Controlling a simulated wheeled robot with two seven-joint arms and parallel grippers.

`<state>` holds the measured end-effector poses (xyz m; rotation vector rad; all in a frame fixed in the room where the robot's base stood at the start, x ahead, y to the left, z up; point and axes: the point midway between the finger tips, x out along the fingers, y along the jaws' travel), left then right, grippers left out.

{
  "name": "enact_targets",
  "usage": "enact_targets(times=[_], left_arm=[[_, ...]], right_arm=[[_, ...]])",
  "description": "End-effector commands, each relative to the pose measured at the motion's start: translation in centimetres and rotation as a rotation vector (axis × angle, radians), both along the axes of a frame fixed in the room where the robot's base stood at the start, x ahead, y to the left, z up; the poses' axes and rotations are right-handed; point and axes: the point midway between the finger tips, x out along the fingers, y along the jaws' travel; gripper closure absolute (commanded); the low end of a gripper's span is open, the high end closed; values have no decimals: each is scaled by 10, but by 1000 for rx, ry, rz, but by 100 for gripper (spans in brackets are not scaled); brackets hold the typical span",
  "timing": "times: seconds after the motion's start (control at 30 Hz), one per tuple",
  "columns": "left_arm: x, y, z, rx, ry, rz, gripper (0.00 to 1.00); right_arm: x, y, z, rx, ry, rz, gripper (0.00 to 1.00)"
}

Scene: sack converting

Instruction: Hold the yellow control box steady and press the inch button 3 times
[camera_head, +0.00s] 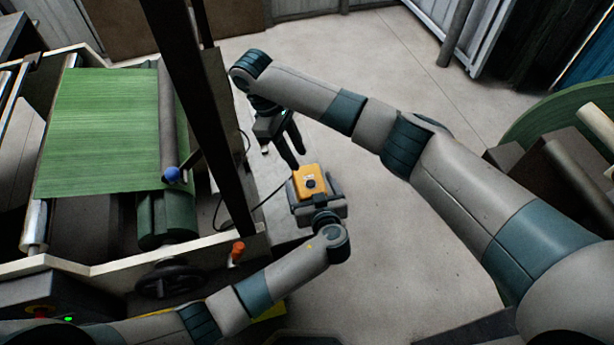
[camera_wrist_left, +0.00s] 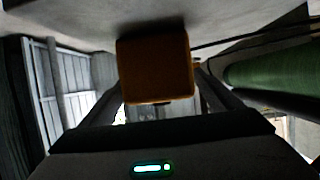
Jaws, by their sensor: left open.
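The yellow control box (camera_head: 309,173) hangs near the middle of the head view, with a dark round button (camera_head: 310,184) on its face. It also shows in the left wrist view as an orange-brown block (camera_wrist_left: 155,65), its near face in shadow. My left gripper (camera_head: 316,192) is at the box from below, jaws open, with the box between or just beyond its fingers; contact cannot be told. My right gripper (camera_head: 296,160) is above and left of the box, its two dark fingers spread and pointing down towards it, apart from the button.
A dark cable (camera_head: 270,196) runs left from the box to the machine. The machine with green sheet (camera_head: 105,130), dark upright post (camera_head: 205,110) and orange knob (camera_head: 237,250) stands at left. A green roll (camera_head: 560,125) is at right. The floor (camera_head: 400,240) between is clear.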

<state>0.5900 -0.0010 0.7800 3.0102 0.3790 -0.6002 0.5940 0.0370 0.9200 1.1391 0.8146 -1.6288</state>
Motion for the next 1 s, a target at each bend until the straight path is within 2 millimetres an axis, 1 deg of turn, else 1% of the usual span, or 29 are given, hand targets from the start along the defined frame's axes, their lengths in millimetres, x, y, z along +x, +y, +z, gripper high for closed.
enact_targets(times=[0.03,0.1,0.3,0.43,0.7,0.77,0.8,0.87,0.9,0.93,0.97,1.0], left_arm=[[8,2,-2,4,-1,0,16],[15,4,-6,3,-1,0,16],[29,7,-12,1,0,-1,16],[33,8,-14,1,-1,0,16],[33,8,-14,0,0,0,16],[33,8,-14,0,0,0,30],[33,8,-14,0,0,0,40],[33,9,-14,0,0,0,54],[33,9,-14,0,0,0,63],[33,9,-14,0,0,0,66],[33,9,-14,0,0,0,66],[33,9,-14,0,0,0,66]], right_arm=[[0,0,0,0,0,0,69],[0,0,0,0,0,0,69],[0,0,0,0,0,0,69],[0,0,0,0,0,0,69],[0,0,0,0,0,0,69],[0,0,0,0,0,0,69],[0,0,0,0,0,0,69],[0,0,0,0,0,0,69],[0,0,0,0,0,0,69],[0,0,0,0,0,0,69],[0,0,0,0,0,0,74],[0,0,0,0,0,0,83]])
